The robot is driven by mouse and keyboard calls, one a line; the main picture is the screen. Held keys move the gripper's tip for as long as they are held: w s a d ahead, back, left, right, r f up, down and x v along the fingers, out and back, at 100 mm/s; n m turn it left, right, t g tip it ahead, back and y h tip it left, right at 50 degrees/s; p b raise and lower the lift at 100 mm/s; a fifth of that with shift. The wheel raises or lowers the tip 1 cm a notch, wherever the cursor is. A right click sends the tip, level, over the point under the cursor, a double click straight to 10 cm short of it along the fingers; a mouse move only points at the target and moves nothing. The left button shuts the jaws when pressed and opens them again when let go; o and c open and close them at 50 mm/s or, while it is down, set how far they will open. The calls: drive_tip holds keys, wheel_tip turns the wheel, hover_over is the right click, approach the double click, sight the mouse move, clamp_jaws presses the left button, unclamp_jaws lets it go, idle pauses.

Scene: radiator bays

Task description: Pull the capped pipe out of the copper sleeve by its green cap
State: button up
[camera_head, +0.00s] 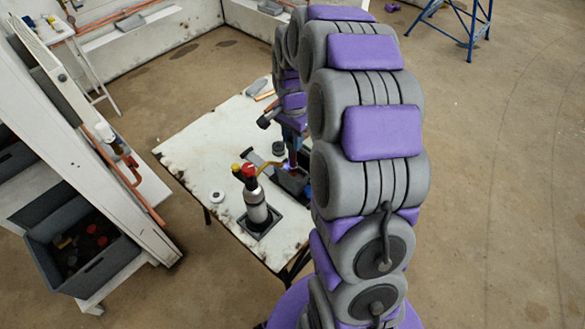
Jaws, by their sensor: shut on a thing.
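My gripper (294,133) points down over the white worktable (225,130), partly behind my own arm. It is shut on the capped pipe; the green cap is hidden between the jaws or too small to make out. Just below the jaws a thin reddish-brown upright piece (293,158) shows, which may be the pipe or the copper sleeve; I cannot tell which. It stands above a dark grey block (291,181) on the table. A small bluish-violet glow shows beside it. I cannot tell how far the pipe sits inside the sleeve.
A white disc (217,197) lies nearby. A grey bin (85,250) and wall pipework are at left. Open floor lies to the right.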

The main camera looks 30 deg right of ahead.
drive_tip(key=shift+r+p, duration=1.25)
drive_tip(key=shift+r, duration=2.05)
drive_tip(key=shift+r+p, duration=0.5)
drive_tip(key=shift+r, duration=0.95)
drive_tip(key=shift+r+p, duration=0.35)
drive_tip(key=shift+r, duration=0.05)
drive_tip(key=shift+r+p, duration=0.95)
drive_tip(key=shift+r, duration=1.45)
